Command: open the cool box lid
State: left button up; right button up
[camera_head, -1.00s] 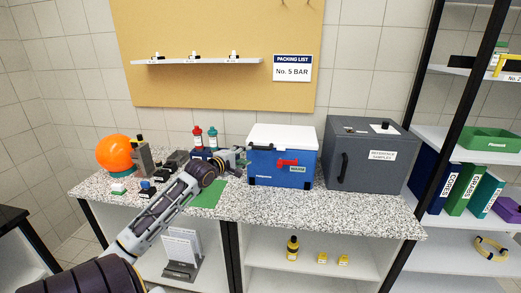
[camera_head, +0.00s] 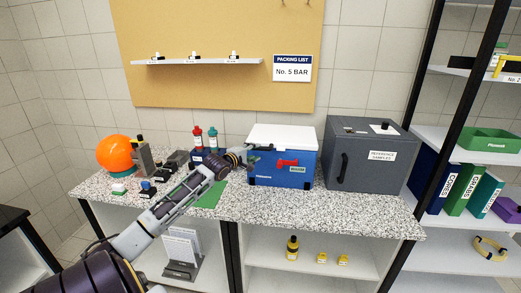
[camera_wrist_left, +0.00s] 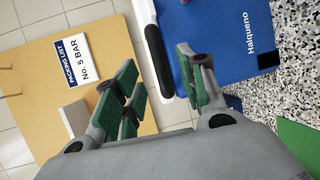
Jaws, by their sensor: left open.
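The cool box is blue (camera_head: 283,172) with a white lid (camera_head: 285,136), and it stands on the speckled bench with the lid down. A red latch or handle (camera_head: 286,162) is on its front. My left gripper (camera_head: 262,148) is open at the left end of the box, near the lid's edge, and hides part of that end. In the left wrist view the open fingers (camera_wrist_left: 162,92) are on either side of the line of the white lid's edge (camera_wrist_left: 146,14), with the blue wall (camera_wrist_left: 232,35) on the right. I cannot tell whether they touch it. My right gripper is not in view.
A grey cabinet (camera_head: 345,160) stands close to the right of the box. Left of it are red and teal bottles (camera_head: 197,138), a green mat (camera_head: 212,197), and an orange ball (camera_head: 115,153). The bench front (camera_head: 320,207) is clear.

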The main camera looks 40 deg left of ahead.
aim_at(259, 149)
pick_arm(q)
jog(key=shift+p+x, duration=0.4)
jog(key=shift+x, duration=2.9)
grip_shut()
